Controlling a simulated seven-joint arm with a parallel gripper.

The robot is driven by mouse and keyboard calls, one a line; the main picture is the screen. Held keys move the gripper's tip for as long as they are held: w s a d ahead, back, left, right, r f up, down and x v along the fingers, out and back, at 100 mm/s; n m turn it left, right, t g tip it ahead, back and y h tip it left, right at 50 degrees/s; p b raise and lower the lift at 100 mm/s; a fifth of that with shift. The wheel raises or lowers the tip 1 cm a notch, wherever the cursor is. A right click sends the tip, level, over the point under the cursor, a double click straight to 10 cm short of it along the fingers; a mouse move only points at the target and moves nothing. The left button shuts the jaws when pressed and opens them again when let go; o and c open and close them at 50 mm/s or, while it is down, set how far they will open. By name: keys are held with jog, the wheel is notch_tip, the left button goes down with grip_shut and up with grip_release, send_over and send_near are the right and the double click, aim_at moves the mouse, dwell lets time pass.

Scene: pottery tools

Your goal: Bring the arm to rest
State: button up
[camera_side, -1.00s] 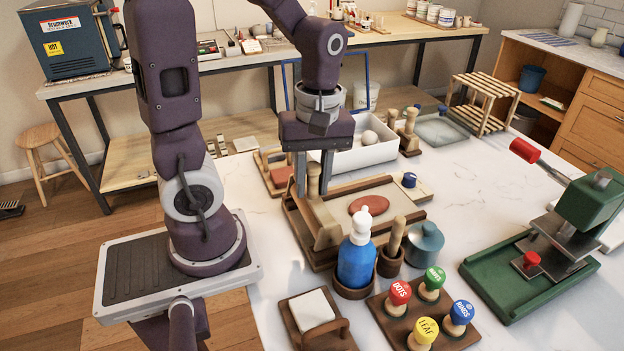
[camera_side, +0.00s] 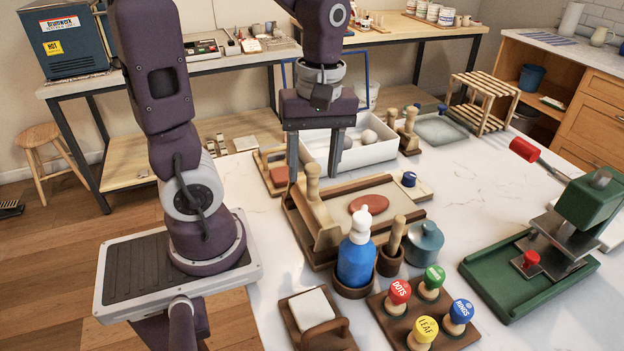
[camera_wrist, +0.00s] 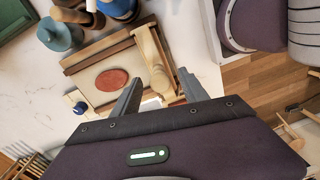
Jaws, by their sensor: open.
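My gripper (camera_side: 313,165) is open and empty in the side view. A flat reddish-brown clay oval (camera_side: 369,204) lies on the tray. In the wrist view my gripper's fingers (camera_wrist: 163,95) are spread apart, and the clay oval (camera_wrist: 112,80) shows beyond them on the tray.
A white bin (camera_side: 376,153) with pale balls stands behind the gripper. A blue bottle (camera_side: 356,258), a lidded blue-grey pot (camera_side: 425,242) and several coloured stamps (camera_side: 427,310) stand in front. A green press (camera_side: 560,250) stands right.

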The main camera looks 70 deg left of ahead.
notch_tip(320, 180, up, 3)
jog(key=shift+r, duration=0.1)
jog(key=shift+d+r+m, duration=0.15)
jog(key=shift+m, duration=0.15)
jog(key=s+d+r+m+t, duration=0.4)
jog(key=s+d+m+t, duration=0.1)
jog(key=m, duration=1)
jog(key=shift+d+m+t, duration=0.3)
jog(key=shift+d+t, duration=0.4)
